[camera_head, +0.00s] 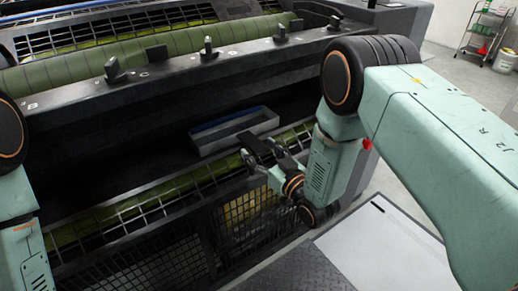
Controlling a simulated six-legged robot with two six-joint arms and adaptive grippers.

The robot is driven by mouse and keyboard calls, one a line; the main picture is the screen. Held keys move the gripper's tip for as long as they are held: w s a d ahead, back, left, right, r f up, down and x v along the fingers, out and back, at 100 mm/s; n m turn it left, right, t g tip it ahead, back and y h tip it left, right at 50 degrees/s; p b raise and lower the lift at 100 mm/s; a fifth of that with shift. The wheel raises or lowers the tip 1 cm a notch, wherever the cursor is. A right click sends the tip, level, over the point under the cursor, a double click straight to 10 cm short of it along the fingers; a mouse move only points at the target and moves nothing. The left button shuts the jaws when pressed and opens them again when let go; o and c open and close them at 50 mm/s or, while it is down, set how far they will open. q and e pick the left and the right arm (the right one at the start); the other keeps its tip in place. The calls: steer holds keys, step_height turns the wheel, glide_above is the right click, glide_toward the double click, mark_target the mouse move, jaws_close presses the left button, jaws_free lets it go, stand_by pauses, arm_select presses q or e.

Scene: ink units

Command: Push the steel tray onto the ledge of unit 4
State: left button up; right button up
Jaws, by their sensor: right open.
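The steel tray (233,131) is a shallow grey box with a blue inside edge. It sits on the dark ledge (160,158) of the ink unit, right of the ledge's middle, at a slight angle. My right gripper (256,152) is open at the tray's near right side, close to its front wall. Whether its fingers touch the tray I cannot tell. My left arm shows at the left edge, but its gripper is out of view. No unit number is readable on the machine.
A green roller (180,50) and a bar with several black levers (210,49) lie above the ledge. A mesh guard (165,245) covers the front below. A light panel (385,250) is at lower right. A shelf trolley (485,32) and a white bucket (505,61) stand far right.

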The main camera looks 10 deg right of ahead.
steer(key=p+v, duration=0.2)
steer(key=v, duration=2)
steer(key=shift+r, duration=0.15)
stand_by(0.6)
